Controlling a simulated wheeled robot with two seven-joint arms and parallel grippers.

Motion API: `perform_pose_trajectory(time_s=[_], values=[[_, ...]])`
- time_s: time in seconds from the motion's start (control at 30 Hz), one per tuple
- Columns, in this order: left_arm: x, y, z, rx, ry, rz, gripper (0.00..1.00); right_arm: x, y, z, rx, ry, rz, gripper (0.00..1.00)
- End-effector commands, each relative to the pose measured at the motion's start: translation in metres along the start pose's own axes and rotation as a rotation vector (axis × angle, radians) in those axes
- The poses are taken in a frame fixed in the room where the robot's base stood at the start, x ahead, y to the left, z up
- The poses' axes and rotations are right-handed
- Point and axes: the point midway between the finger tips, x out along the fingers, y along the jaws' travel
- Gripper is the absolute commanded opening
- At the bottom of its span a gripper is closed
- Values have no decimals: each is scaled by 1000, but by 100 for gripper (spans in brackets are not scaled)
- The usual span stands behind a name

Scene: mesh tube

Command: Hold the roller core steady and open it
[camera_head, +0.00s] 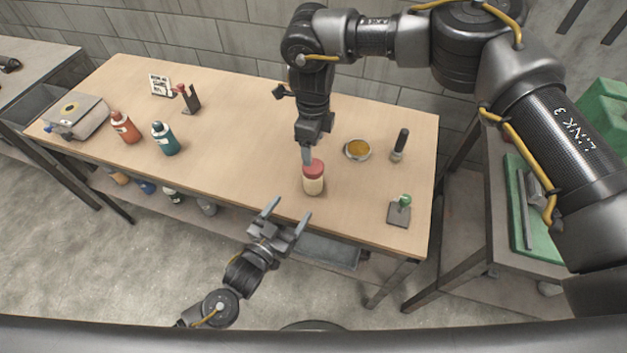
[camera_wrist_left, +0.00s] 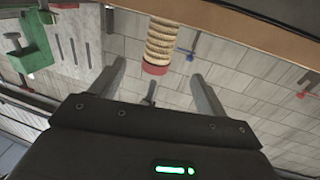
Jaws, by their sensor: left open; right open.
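The roller core, a cream cylinder (camera_head: 313,186) with a red cap (camera_head: 313,168), stands upright near the front edge of the wooden table. In the left wrist view the ribbed, cream-tan core (camera_wrist_left: 161,40) and its red end (camera_wrist_left: 155,69) appear upside down, just beyond and between the fingers. My left gripper (camera_head: 286,211) is open and empty in front of the table edge, lower left of the core; its spread fingers also show in the left wrist view (camera_wrist_left: 158,72). My right gripper (camera_head: 307,156) points down right at the cap, from behind; whether it touches is unclear.
On the table are an orange bottle (camera_head: 124,127), a teal bottle (camera_head: 164,139), a grey box (camera_head: 77,115), a yellow-filled dish (camera_head: 357,149), a black-handled brush (camera_head: 400,144) and a green knob on a plate (camera_head: 400,211). The table middle is clear. Bottles stand on the shelf below.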

Motion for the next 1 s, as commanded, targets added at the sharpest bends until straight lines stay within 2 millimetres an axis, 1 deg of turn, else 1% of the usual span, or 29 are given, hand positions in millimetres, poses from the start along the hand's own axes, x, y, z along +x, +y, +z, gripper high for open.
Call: perform_pose_trajectory(time_s=[0.17, 0.27, 0.5, 0.6, 0.7, 0.83, 1.0], values=[[11, 0, 0, -1, 1, 0, 75, 0, 0, 0, 1, -2, 0, 71], [25, 0, -1, 0, 2, 1, 75, 0, 0, 0, 1, -2, 0, 71], [69, 0, 0, 0, 0, 0, 75, 1, 0, 0, 1, -3, 0, 71], [84, 0, -1, 1, 0, 0, 75, 1, 0, 1, 1, -3, 0, 71], [96, 0, 0, -1, -1, 0, 75, 1, 0, 1, 1, -3, 0, 71], [104, 0, 0, -1, -1, 1, 75, 1, 0, 1, 1, -3, 0, 71], [108, 0, 0, 0, -2, 0, 75, 1, 0, 1, 1, -4, 0, 71]])
